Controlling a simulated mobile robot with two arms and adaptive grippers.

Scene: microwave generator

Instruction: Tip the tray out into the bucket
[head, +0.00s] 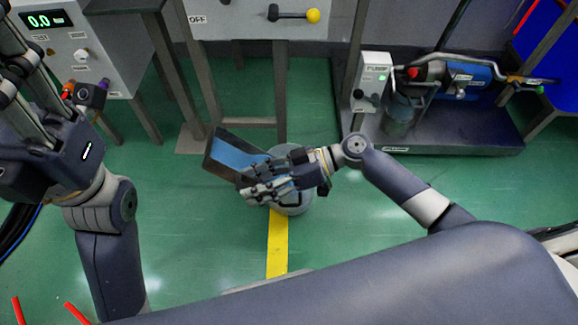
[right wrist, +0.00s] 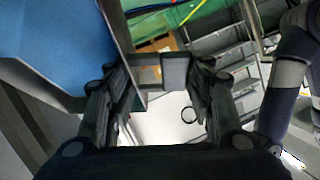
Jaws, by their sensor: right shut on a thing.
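The tray (head: 218,166) is a shallow dark-walled box with a blue inside, tilted in the middle of the head view. In the right wrist view its blue face and grey wall (right wrist: 122,45) fill the upper left. My right gripper (head: 262,184) is shut on the tray at its edge and holds it above the floor. The grey round bucket (head: 293,207) stands on the floor below, largely hidden by this gripper. I cannot tell whether anything is left in the tray. My left gripper (head: 22,85) is raised at the left edge, partly cut off, away from the tray.
A grey panel with a yellow-knobbed lever (head: 290,15) stands behind on metal legs. A display box (head: 62,40) is at the upper left, a pump unit (head: 455,85) at the right. The green floor around the bucket is mostly clear, with a yellow stripe (head: 278,245).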

